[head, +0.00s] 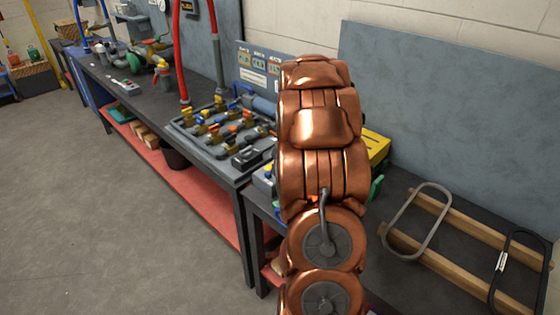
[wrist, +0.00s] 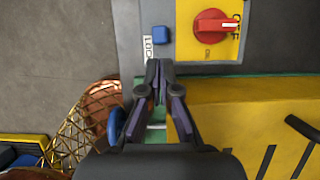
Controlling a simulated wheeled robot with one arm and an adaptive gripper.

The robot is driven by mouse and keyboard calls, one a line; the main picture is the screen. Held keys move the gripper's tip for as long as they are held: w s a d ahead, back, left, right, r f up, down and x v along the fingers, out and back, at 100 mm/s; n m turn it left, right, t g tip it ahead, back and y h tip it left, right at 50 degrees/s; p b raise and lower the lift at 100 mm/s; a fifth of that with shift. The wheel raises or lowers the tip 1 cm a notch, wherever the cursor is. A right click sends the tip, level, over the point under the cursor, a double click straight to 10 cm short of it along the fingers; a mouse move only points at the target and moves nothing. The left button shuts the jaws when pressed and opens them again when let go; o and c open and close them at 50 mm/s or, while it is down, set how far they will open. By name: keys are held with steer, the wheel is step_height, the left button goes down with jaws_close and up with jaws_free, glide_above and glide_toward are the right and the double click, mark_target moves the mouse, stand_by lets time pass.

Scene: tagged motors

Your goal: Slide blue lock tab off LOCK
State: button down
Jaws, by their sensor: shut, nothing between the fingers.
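In the wrist view, the blue lock tab (wrist: 161,35) is a small square block on a grey panel (wrist: 133,32). The white LOCK label (wrist: 147,49) lies just below and left of it, turned sideways and partly hidden at its lower end by my fingers. My gripper (wrist: 158,65) is shut and empty. Its dark fingertips are below the tab, with a small gap in the picture between them and the tab. In the head view my copper arm hides the gripper and the tab.
A red rotary switch (wrist: 215,25) on a yellow plate marked OFF sits right of the tab. A yellow surface with black stripes (wrist: 250,130) lies below right. In the head view, pipes and valves (head: 220,125) cover the bench at left; metal loops (head: 418,222) lie on wooden bars at right.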

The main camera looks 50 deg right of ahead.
mark_target(270, 175)
steer(key=shift+x, duration=1.45)
steer(key=shift+w+p, duration=0.1)
steer(key=shift+p, duration=0.25)
steer(key=shift+w+r+p, duration=0.15)
steer(key=shift+w+p, duration=1.1)
steer(key=shift+w, duration=0.45)
steer(key=shift+r, duration=0.1)
steer(key=shift+r+p, duration=0.45)
steer(key=shift+p, duration=0.05)
steer(key=p+v, duration=0.5)
steer(key=v, duration=0.4)
steer(key=shift+s+f+p, duration=0.2)
steer(key=shift+s+p, duration=0.1)
steer(key=shift+p, duration=0.1)
